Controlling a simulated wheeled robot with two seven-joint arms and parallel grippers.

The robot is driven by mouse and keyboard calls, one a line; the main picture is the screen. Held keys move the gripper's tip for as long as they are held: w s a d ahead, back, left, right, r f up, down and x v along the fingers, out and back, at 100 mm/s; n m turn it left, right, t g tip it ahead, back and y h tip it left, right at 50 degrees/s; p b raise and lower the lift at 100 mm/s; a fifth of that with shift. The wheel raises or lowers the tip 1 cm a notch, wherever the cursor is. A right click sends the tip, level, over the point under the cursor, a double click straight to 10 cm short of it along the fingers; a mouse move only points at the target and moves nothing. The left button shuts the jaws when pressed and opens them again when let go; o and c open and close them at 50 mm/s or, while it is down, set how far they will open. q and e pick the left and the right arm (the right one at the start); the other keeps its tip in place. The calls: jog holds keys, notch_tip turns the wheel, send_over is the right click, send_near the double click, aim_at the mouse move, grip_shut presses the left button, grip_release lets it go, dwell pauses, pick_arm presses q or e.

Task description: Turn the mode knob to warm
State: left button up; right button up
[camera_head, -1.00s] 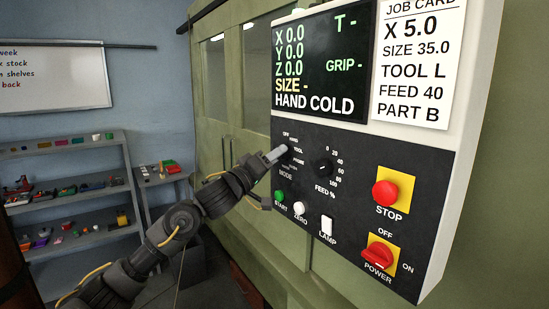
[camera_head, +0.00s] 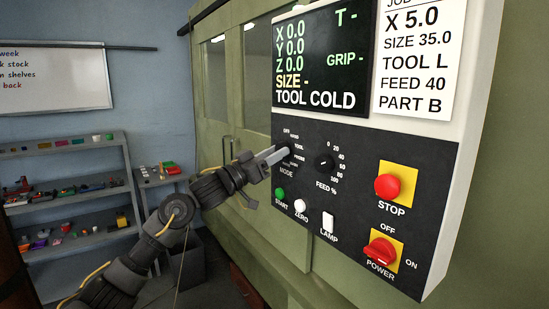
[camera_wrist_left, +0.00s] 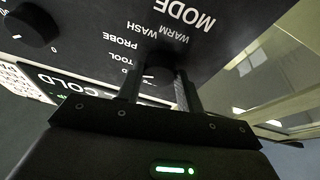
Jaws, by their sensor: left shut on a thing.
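The mode knob (camera_head: 284,155) is a small black dial on the dark control panel, with labels around it including OFF, HAND, TOOL and PROBE. My left gripper (camera_head: 274,156) is shut on it, its fingers on either side of the knob. In the left wrist view the mode knob (camera_wrist_left: 160,70) sits between the two fingers (camera_wrist_left: 160,88), and the labels TOOL, PROBE, WARM and WASH read upside down. The gripper hides part of the knob and its pointer. The screen (camera_head: 322,60) reads TOOL COLD. My right gripper is not in view.
The feed knob (camera_head: 324,163) is just right of the mode knob. Below are the green start button (camera_head: 279,194), white zero button (camera_head: 300,206) and lamp switch (camera_head: 328,222). The red stop button (camera_head: 388,187) and red power switch (camera_head: 381,252) stand out at the right.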

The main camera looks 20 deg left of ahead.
pick_arm(q)
jog(key=m+g, duration=0.2)
jog(key=m, duration=0.4)
jog(key=m+g+h, duration=0.1)
jog(key=m+g, duration=0.1)
jog(key=m, duration=0.4)
jog(key=r+m+g, duration=0.1)
jog(key=m+g, duration=0.1)
jog(key=m, duration=0.5)
jog(key=shift+w+a+g+h, duration=0.2)
jog(key=shift+a+g+h, duration=0.1)
jog(key=shift+g, duration=0.1)
jog(key=m+y+p, duration=0.1)
jog(key=m, duration=0.2)
jog(key=shift+g, duration=0.3)
jog(key=shift+m+y+p, duration=0.35)
jog(key=shift+m+y, duration=0.15)
jog(key=shift+m, duration=0.7)
jog(key=shift+d, duration=0.1)
jog(key=o, duration=1)
